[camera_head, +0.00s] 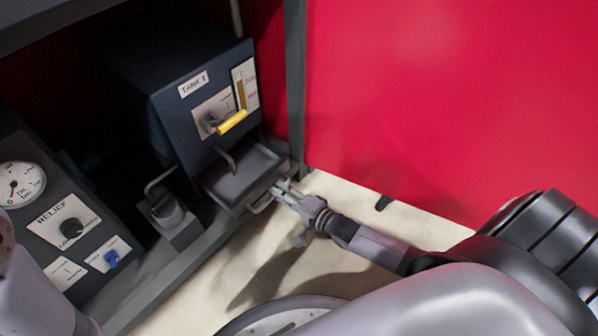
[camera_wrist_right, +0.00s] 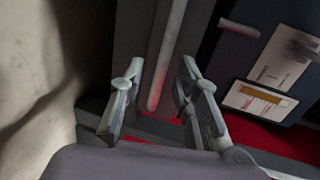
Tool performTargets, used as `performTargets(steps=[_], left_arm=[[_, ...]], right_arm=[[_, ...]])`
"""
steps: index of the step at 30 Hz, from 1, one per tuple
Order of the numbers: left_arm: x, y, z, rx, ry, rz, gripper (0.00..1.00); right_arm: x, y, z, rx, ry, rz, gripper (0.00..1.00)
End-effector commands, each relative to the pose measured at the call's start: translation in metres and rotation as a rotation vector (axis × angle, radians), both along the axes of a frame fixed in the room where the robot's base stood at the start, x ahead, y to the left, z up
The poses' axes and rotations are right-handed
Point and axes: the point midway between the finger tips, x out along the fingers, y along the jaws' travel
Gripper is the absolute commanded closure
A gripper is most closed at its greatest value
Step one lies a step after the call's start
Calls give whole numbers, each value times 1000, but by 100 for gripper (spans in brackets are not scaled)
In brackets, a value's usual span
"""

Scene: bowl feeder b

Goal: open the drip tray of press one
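The drip tray (camera_head: 238,178) is a shallow dark grey tray below the front of a dark blue box (camera_head: 180,115) whose label seems to read "TANK 1". Its hollow inside shows in front of the box. A thin pale bar handle (camera_head: 262,205) is on its front edge. My right gripper (camera_head: 280,190) is at this handle. In the right wrist view, the gripper (camera_wrist_right: 162,108) has its fingers apart, with the handle bar (camera_wrist_right: 165,60) running between them. I cannot tell whether either finger touches the bar. My left gripper is out of view.
The box has a yellow-handled lever (camera_head: 232,122). A grey panel with a gauge (camera_head: 18,185), a RELIEF knob (camera_head: 72,228) and a blue knob (camera_head: 111,258) stands at left. A grey post (camera_head: 296,90) and red wall (camera_head: 440,90) are at right. Pale floor (camera_head: 225,270) in front is clear.

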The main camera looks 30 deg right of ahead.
Motion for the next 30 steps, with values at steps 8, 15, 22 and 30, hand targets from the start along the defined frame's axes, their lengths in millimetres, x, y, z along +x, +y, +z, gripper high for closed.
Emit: performTargets(steps=[8,15,22,30], left_arm=[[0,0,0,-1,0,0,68],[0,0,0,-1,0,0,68],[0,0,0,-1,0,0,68],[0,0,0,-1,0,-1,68]], right_arm=[[-55,-19,11,-1,3,1,70],[-84,-30,18,0,2,1,70],[-91,-33,21,-1,0,1,70],[-91,-33,20,-1,0,1,70]])
